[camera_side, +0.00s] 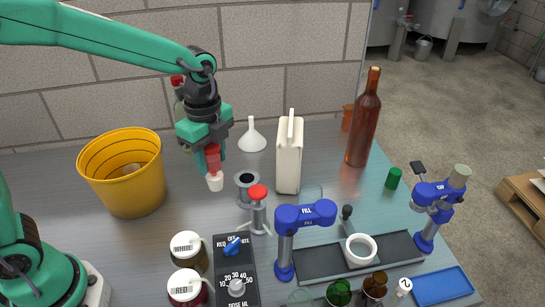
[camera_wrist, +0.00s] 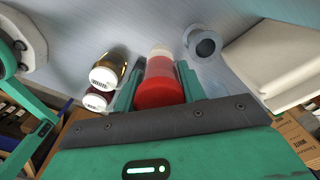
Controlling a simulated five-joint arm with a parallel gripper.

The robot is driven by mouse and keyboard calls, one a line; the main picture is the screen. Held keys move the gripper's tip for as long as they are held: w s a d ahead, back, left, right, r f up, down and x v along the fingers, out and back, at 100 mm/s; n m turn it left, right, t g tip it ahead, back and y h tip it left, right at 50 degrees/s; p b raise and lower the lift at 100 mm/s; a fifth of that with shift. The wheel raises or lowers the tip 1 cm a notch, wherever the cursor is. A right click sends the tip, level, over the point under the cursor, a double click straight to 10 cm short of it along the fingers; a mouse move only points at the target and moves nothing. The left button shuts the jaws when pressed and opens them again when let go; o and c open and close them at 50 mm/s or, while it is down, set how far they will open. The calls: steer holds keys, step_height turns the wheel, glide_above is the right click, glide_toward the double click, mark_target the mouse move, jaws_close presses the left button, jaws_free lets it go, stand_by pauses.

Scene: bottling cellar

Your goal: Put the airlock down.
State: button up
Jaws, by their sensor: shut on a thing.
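The airlock (camera_side: 214,168) is a small piece with a red upper part and a whitish lower end. My gripper (camera_side: 211,160) is shut on it and holds it roughly upright, white end down, over the metal table (camera_side: 190,225). Whether the white end touches the table is hard to tell. In the wrist view the airlock (camera_wrist: 160,88) sits between both fingers, its red end nearest the camera. The fingers hide part of its sides.
A yellow bucket (camera_side: 122,180) stands left, a grey cylinder (camera_side: 247,187) close right, and a white jug (camera_side: 289,155) beyond it. A white funnel (camera_side: 252,140) is behind. Labelled jars (camera_side: 187,250), a control box (camera_side: 235,270) and a blue filling stand (camera_side: 285,245) are in front.

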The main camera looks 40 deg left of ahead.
steer(key=shift+w+a+f, duration=0.9)
steer(key=shift+a+f, duration=0.65)
steer(key=shift+f, duration=0.2)
steer(key=shift+w+a+f, duration=0.95)
steer(key=shift+a+f, duration=0.55)
steer(key=shift+f, duration=0.2)
steer(key=shift+w+a+f, duration=0.9)
steer(key=shift+a+f, duration=0.65)
steer(key=shift+f, duration=0.2)
steer(key=shift+f, duration=0.2)
steer(key=o, duration=1)
steer(key=shift+r, duration=0.15)
step_height(320, 180, up, 12)
steer(key=shift+r, duration=0.1)
